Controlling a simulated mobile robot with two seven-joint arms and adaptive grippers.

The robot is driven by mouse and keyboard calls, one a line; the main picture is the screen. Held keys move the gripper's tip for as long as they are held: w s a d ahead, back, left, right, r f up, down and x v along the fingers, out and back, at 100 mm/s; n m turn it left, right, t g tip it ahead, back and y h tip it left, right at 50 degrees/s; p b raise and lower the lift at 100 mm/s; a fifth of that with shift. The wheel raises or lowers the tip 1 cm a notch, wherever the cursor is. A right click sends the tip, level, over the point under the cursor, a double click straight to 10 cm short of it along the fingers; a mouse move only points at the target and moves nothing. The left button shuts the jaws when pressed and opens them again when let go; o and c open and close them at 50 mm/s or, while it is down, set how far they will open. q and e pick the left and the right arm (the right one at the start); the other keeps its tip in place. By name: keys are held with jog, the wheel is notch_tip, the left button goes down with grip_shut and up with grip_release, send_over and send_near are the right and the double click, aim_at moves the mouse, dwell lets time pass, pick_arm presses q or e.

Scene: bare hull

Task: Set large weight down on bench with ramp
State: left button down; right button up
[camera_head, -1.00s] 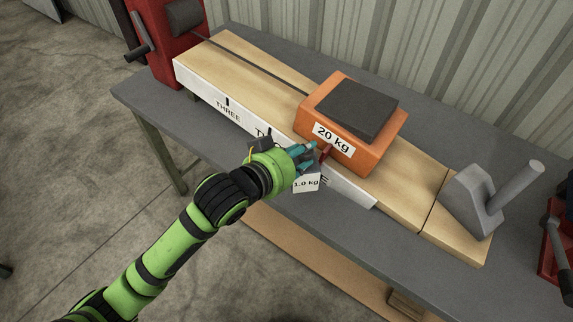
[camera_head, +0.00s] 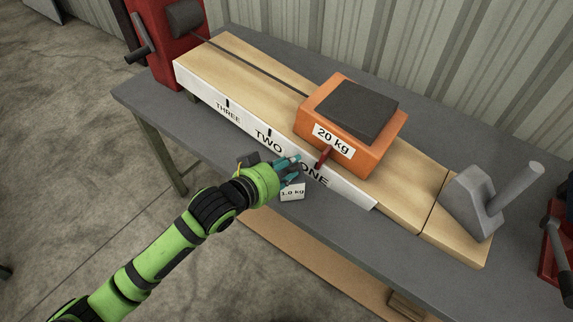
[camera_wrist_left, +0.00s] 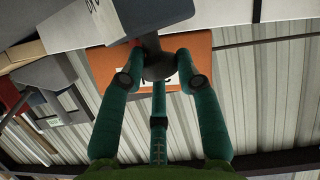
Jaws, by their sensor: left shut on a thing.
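The large weight (camera_head: 292,193) is grey with a white "1.0 kg" label. My left gripper (camera_head: 288,170) has its teal fingers shut on it. In the left wrist view, the fingers (camera_wrist_left: 158,76) close around the weight's dark round knob (camera_wrist_left: 158,60). The weight hangs over the front strip of the grey bench (camera_head: 350,227), before the ramp's white marked face near "TWO" and "ONE". I cannot tell whether its underside touches the bench; the arm hides part of it. The wooden ramp (camera_head: 235,64) runs along the bench. My right gripper is out of view.
An orange 20 kg block (camera_head: 365,160) with a dark top pad sits on the ramp. A red winch (camera_head: 172,55) stands at the left end, its cable running to the block. A grey handled piece (camera_head: 475,205) is at the right end.

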pick_arm(q)
jog(key=shift+r, duration=0.15)
jog(key=c, duration=0.9)
grip_release()
jog(key=shift+f, duration=0.25)
